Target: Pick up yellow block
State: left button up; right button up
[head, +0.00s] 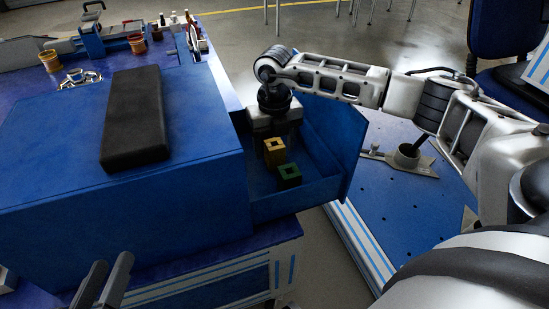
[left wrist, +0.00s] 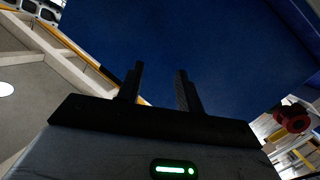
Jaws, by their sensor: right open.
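The yellow block (head: 274,152), with a square hole in its top, is in the open blue drawer (head: 325,185). A green block (head: 289,176) is just in front of it, to the lower right. My right gripper (head: 274,132) points down into the drawer directly above the yellow block. Its fingers are largely hidden, and I cannot tell whether they touch the block. My left gripper (head: 109,268) is at the lower left of the head view. In the left wrist view its two fingers (left wrist: 160,78) are apart with nothing between them.
A blue cabinet (head: 120,205) stands left of the drawer, with a black slab (head: 136,117) on top. Cups and tools sit on the blue table behind it. A blue perforated plate (head: 400,205) is to the right, below my right arm.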

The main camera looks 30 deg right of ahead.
jog(key=c, duration=1.3)
pick_arm(q)
jog(key=shift+w+r, duration=0.1)
jog(key=shift+r, duration=0.25)
pick_arm(e)
grip_shut()
jog(key=shift+r, duration=0.1)
